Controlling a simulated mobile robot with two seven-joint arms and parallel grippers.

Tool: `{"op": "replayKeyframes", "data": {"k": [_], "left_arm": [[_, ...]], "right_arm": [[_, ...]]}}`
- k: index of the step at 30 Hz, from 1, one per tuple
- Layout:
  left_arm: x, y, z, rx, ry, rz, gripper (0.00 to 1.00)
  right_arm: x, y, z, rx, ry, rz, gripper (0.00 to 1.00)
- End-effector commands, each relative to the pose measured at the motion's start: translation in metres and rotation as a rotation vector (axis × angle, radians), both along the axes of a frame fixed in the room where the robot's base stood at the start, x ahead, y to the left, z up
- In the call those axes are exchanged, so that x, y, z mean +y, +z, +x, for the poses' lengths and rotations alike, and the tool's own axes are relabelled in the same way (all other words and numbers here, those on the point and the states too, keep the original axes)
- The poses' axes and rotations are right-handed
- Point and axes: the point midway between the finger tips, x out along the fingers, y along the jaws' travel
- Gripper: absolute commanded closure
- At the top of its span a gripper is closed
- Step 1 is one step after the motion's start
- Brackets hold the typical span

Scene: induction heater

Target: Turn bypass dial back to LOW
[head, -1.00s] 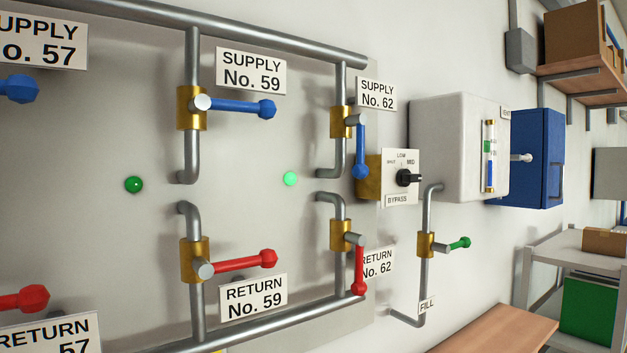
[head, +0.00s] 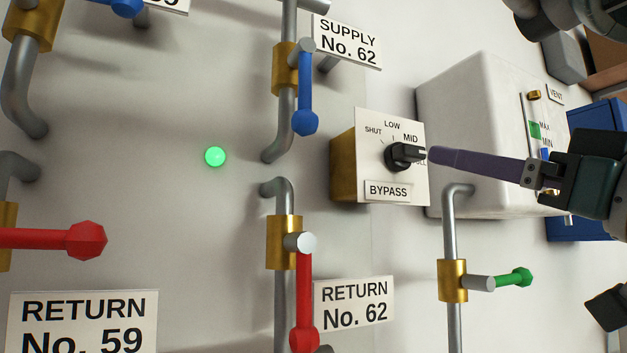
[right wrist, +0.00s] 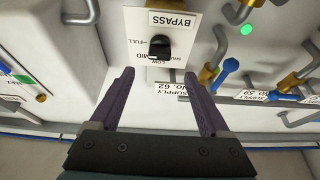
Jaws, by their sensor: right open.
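The black bypass dial (head: 403,156) sits on a white plate (head: 377,125) marked SHUT, LOW, MID and FULL, on a brass block. Its pointer appears turned to the right, near MID; the exact mark is unclear because the FULL label is partly covered. My right gripper (head: 432,155) comes in from the right, its purple fingertip close to the dial. In the right wrist view the gripper (right wrist: 159,75) is open and empty, and the dial (right wrist: 159,46) lies ahead, between the lines of the two fingers. Contact is not visible. My left gripper is out of view.
A blue valve handle (head: 305,95) hangs left of the dial plate, and a red one (head: 304,305) below left. A green fill handle (head: 513,278) is below right. A white tank (head: 470,95) stands behind my right gripper. A green lamp (head: 215,157) glows left.

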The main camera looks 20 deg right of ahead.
Motion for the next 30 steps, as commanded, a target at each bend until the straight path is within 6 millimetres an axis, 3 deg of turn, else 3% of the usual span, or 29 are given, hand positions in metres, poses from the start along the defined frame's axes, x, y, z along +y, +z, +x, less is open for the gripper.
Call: {"op": "replayKeyframes", "data": {"k": [3,9,18,30], "left_arm": [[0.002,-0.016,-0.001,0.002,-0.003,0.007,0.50],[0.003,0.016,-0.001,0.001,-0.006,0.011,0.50],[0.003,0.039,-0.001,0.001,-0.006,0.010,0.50],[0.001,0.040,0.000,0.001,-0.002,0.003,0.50]], "right_arm": [[0.001,0.002,0.012,-0.005,-0.005,-0.011,0.20],[0.001,0.024,0.041,0.000,-0.010,0.000,0.20],[0.004,0.034,0.074,0.001,-0.009,0.001,0.20],[0.005,0.032,0.081,0.004,-0.009,-0.002,0.20]]}}
